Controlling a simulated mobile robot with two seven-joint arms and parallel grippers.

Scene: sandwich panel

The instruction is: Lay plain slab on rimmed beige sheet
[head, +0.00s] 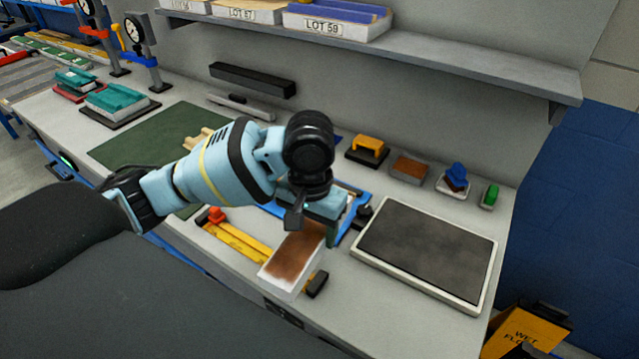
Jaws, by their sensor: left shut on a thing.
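My left gripper (318,212) points down over the front of the bench, shut on a narrow pale slab with a brown upper face (292,255). The slab slants toward the bench's front edge, and its far end is hidden behind the gripper. I cannot tell whether its near end touches the bench. A wide flat sheet with a raised beige rim and a dark grey inner face (425,250) lies on the bench to the right of the gripper, apart from the slab. My right gripper is not in view.
A blue frame (347,226) is partly behind my gripper. A yellow bar (238,243) lies to its left, and a small black block (317,284) is beside the slab. Small tools, among them a yellow-handled one (367,147), line the back. A shelf (480,72) overhangs the bench.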

